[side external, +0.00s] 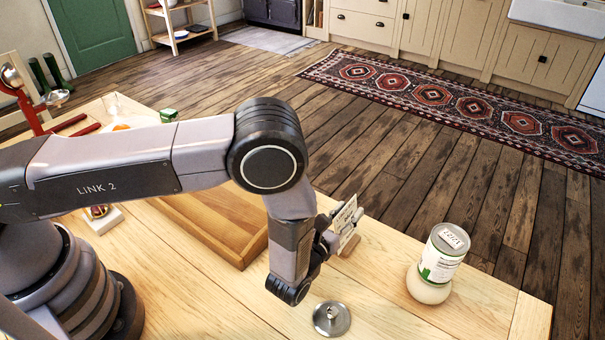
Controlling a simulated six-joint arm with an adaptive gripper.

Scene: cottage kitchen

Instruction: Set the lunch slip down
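The lunch slip (344,215) is a small pale card with dark print, standing upright and slightly tilted at my gripper (345,222). Dark finger parts show at the slip's edges, but the wrist and the slip hide most of the fingers. I cannot tell whether they are shut on the slip. A small wooden block (350,246) is just below the slip on the table. I cannot tell whether the slip touches it.
A round metal lid-like piece (332,319) lies in front. A wooden tray (215,225) is left, partly behind my arm. Table between block and jar is clear.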

